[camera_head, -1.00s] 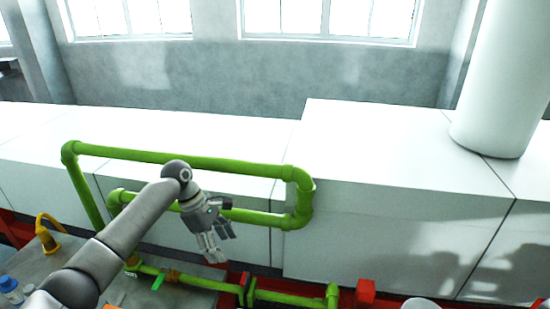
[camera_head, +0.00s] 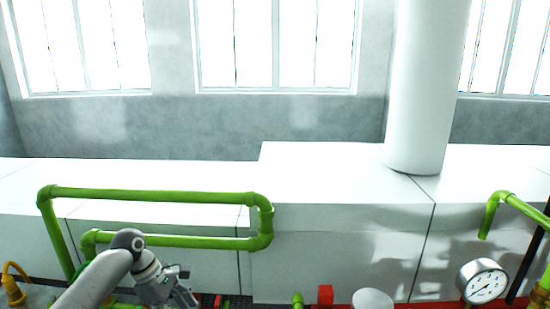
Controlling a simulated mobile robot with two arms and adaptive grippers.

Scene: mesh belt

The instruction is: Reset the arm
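My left arm comes in from the lower left. Its gripper (camera_head: 181,295) is at the bottom of the view, in front of the green pipe loop, and its fingertips are at or near the bottom edge. The visible finger parts do not clearly show whether it is open or shut, and I see nothing held in it. A rounded white-grey shape (camera_head: 373,299) at the bottom edge may be part of my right arm, but I cannot tell. My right gripper is not in view.
A green pipe loop (camera_head: 155,195) stands before white cabinets (camera_head: 340,222). A white column (camera_head: 423,85) rises at the right. A pressure gauge (camera_head: 482,281) and green pipe (camera_head: 520,207) are at the lower right. A yellow hook-shaped pipe (camera_head: 14,283) is at the lower left.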

